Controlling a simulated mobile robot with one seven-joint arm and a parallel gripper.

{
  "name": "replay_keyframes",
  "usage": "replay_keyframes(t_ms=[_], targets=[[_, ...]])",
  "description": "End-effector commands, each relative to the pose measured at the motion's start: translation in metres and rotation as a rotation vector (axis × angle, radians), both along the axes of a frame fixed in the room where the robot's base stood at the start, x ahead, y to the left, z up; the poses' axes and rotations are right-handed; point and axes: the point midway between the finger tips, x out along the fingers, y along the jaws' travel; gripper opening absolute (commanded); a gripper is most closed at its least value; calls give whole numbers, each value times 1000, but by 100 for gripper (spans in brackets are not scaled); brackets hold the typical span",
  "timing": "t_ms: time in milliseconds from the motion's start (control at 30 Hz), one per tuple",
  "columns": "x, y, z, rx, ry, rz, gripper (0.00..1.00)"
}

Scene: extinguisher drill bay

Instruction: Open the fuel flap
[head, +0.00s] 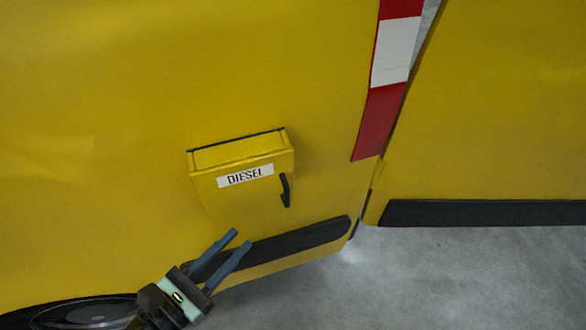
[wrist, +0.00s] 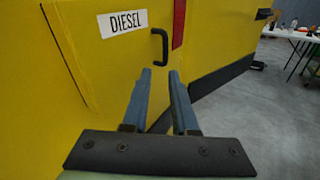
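The fuel flap (head: 245,195) is the yellow front of a small box on the side of a yellow vehicle. It carries a white DIESEL label (head: 246,176) and looks shut. A black bar handle (head: 286,190) is on its right side. In the wrist view the handle (wrist: 160,47) is ahead of the fingertips, and the label (wrist: 122,21) is to its left. My gripper (head: 238,242) is below and left of the handle in the head view. Its two blue-grey fingers (wrist: 160,72) are apart with nothing between them, and they do not appear to touch the handle.
The yellow vehicle body (head: 90,100) fills most of the head view. A black strip (head: 300,240) runs along its lower edge, and a red and white marking (head: 397,52) is to the right. Grey floor (head: 450,280) is clear at the lower right. A table (wrist: 291,34) stands far right in the wrist view.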

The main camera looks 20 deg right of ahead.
Motion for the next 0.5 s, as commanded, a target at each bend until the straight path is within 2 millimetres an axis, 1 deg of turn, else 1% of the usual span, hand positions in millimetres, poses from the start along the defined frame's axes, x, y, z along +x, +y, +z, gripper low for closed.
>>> replay_keyframes(t_ms=[33, 100, 200, 267, 367, 500], targets=[[-8, 2, -5, -54, 34, -4, 26], [-14, 3, -7, -100, 61, -11, 26], [-14, 0, -6, -122, 73, -16, 26], [-10, -6, -5, -122, 73, -17, 26], [-2, -20, -4, -120, 72, -19, 26], [15, -45, -4, -119, 72, -20, 26]])
